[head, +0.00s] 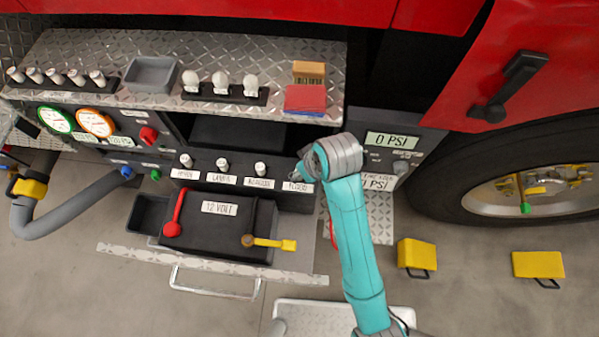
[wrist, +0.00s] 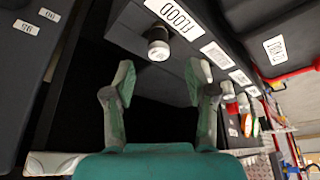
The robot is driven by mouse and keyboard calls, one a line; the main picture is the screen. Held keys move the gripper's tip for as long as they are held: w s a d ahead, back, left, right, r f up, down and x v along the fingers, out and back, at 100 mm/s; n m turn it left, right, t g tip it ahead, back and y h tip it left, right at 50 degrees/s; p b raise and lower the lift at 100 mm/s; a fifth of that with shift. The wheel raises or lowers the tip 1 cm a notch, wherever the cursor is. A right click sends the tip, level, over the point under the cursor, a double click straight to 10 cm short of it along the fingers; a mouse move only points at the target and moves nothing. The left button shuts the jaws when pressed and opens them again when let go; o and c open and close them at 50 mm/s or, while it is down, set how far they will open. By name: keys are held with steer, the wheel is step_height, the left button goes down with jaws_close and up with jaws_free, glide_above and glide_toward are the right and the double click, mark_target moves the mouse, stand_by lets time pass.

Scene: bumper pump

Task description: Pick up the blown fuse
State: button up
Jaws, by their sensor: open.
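A row of fuses stands in the dark labelled panel under the shelf; three white-topped ones show in the head view, such as the fuse (head: 222,164) above its white label. My gripper (head: 302,170) is at the right end of this row, above the rightmost label, and covers the socket there. In the wrist view my gripper (wrist: 162,78) is open, its two fingers apart and empty. A fuse (wrist: 158,43) with a pale end and a dark band shows ahead of the gap between the fingertips, not visibly gripped. Whether it is blown I cannot tell for sure.
The diamond-plate shelf (head: 300,45) above holds several white fuse-like cylinders (head: 56,77), a grey bin (head: 151,74), a bulb rack (head: 222,93) and coloured boxes (head: 306,98). The battery tray (head: 215,235) with red and yellow levers juts out below. Yellow chocks (head: 417,254) lie on the floor.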

steer(key=shift+x, duration=3)
steer(key=c, duration=1.1)
